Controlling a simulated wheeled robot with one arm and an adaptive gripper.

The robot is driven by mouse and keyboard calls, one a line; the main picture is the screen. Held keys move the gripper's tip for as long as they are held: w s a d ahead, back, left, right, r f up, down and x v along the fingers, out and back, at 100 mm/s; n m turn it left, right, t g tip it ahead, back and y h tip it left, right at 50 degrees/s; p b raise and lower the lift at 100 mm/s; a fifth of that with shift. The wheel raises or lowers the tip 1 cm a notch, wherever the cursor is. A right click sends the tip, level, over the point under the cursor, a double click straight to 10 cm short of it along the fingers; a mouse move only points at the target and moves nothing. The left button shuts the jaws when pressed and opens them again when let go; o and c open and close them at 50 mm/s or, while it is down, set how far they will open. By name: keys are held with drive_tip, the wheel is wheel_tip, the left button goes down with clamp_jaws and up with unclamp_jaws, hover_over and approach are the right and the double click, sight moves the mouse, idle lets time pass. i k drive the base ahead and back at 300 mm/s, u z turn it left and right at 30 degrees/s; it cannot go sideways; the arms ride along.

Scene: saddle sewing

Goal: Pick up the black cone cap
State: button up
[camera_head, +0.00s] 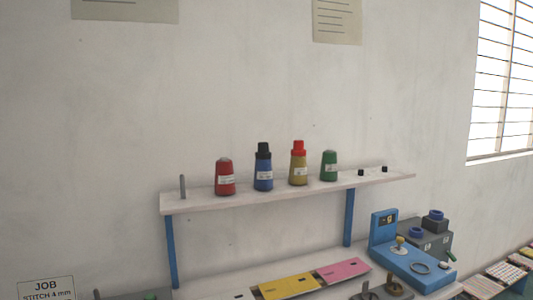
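A black cap (263,149) sits on top of a blue thread cone (263,174), which stands upright on the pale raised shelf (290,193). To its right a red cap (298,147) sits on a yellow cone (298,172). A red cone (225,178) and a green cone (329,167) have no such tall caps. Two small black pieces (361,173) (384,169) lie at the shelf's right end; they are too small to identify. My gripper is not in view.
A grey peg (183,186) stands at the shelf's left end. Blue posts (171,250) hold the shelf above a bench with yellow (290,285) and pink (343,270) plates. A blue fixture (410,263) stands at right. The wall is behind; space above the cones is clear.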

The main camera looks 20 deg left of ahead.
sight(263, 152)
drive_tip(key=u, duration=1.75)
drive_tip(key=i, duration=1)
